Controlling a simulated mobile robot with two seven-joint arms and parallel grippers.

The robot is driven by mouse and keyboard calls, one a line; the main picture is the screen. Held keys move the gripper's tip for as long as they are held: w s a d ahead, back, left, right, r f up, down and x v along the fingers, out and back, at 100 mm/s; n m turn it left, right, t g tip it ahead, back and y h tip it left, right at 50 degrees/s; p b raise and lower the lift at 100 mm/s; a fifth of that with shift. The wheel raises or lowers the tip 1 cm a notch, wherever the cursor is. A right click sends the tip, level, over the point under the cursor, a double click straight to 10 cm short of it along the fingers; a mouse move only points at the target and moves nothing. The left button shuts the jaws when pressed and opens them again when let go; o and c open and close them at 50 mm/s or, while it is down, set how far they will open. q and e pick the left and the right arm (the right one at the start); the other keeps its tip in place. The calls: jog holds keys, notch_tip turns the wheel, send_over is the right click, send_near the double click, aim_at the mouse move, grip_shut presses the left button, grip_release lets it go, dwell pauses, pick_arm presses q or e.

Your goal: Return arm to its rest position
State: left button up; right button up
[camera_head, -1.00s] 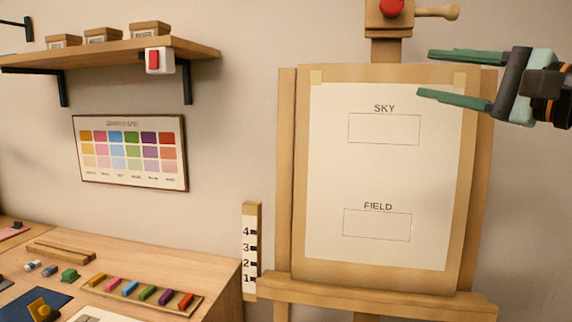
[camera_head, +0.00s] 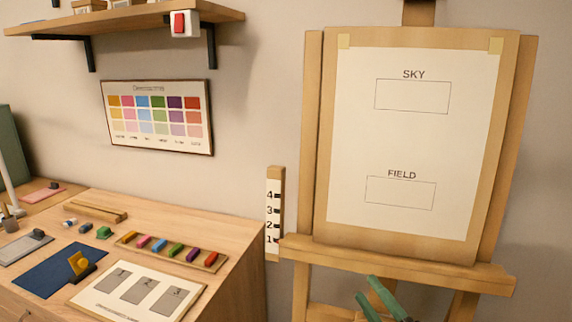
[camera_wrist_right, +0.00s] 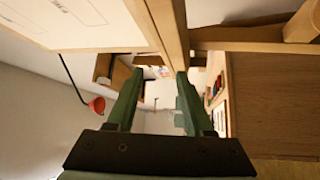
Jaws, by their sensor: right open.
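My right gripper (camera_head: 382,303) shows at the bottom of the head view, below the easel's ledge; only its green fingers are in view. In the right wrist view its two green fingers (camera_wrist_right: 155,95) stand apart with nothing between them. The easel (camera_head: 405,262) stands on the right of the head view and holds a white sheet (camera_head: 410,135) with empty SKY and FIELD boxes. Part of the sheet also shows at the upper left of the right wrist view (camera_wrist_right: 75,22). My left gripper is not in view.
A wooden table (camera_head: 228,232) at lower left carries a row of coloured sticks (camera_head: 176,250), a blue mat (camera_head: 48,276) and a card with grey squares (camera_head: 140,288). A numbered post (camera_head: 274,215) stands between table and easel. A shelf (camera_head: 110,20) hangs above.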

jog(key=s+d+f+m+g+h, duration=0.1)
jog(key=s+f+m+g+h, duration=0.1)
jog(key=s+f+m, duration=0.3)
jog(key=s+f+m+g+h, duration=0.1)
jog(key=f+m, duration=0.1)
jog(key=f, duration=0.5)
jog(key=s+d+f+m+g+h, duration=0.1)
jog(key=s+f+m+g+h, duration=0.1)
jog(key=s+f+m, duration=0.35)
jog(key=s+a+f+m+g, duration=0.1)
jog(key=s+f+m+g, duration=0.4)
jog(key=s+f, duration=0.7)
jog(key=shift+s+a+f+h, duration=0.3)
jog(key=shift+s+f, duration=0.05)
jog(key=shift+f, duration=0.3)
jog(key=shift+o, duration=0.4)
